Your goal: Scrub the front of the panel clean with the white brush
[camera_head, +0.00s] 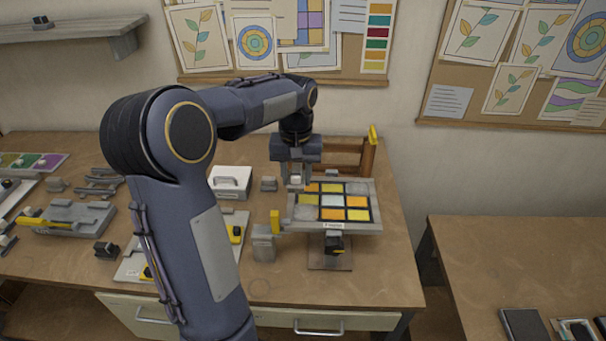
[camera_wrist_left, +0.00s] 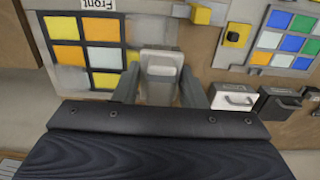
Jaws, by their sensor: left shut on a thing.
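The panel (camera_head: 333,201) is a grid of yellow, orange and pale panes in a grey frame on a stand, with a "Front" label at its near edge. Some panes look hazy grey. It also shows in the left wrist view (camera_wrist_left: 85,52). My left gripper (camera_head: 295,183) is over the panel's far left corner, shut on the white brush (camera_head: 297,172). In the left wrist view the brush (camera_wrist_left: 160,70) sits between the two fingers, beside the panel's panes. Whether its bristles touch the panel is hard to tell. My right gripper is not in view.
A white box with a handle (camera_head: 230,181) stands left of the panel. A grey block with a yellow top (camera_head: 264,242) is near its front left. A wooden rack (camera_head: 352,155) stands behind. Another table (camera_head: 515,255) is at the right, across a gap.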

